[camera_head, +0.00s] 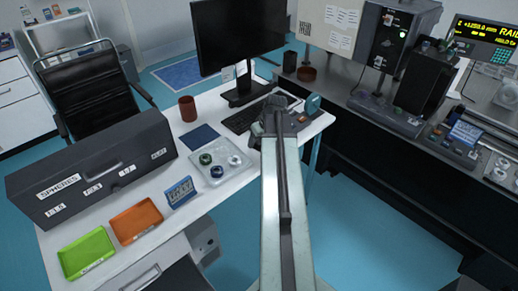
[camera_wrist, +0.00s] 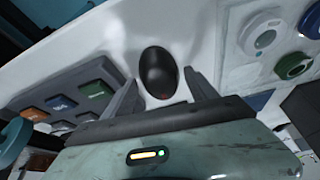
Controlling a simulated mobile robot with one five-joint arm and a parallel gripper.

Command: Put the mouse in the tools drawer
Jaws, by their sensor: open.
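The black oval mouse (camera_wrist: 158,70) lies on the white desk top in the wrist view. My gripper (camera_wrist: 161,79) is open, with one finger on each side of the mouse and a gap to each. In the head view my gripper (camera_head: 277,107) is over the right part of the white desk, beside the keyboard (camera_head: 242,118). I cannot make out the mouse there; the gripper and arm cover that spot. No drawer labelled tools is readable. A drawer front with a handle (camera_head: 141,278) shows under the desk's near edge.
A tray with ring-shaped parts (camera_head: 218,160) is left of my arm. A dark case labelled spheres (camera_head: 90,168), green (camera_head: 87,253) and orange (camera_head: 135,221) trays stand farther left. The monitor (camera_head: 240,40) is behind. A block with coloured labels (camera_wrist: 70,103) is close to one finger.

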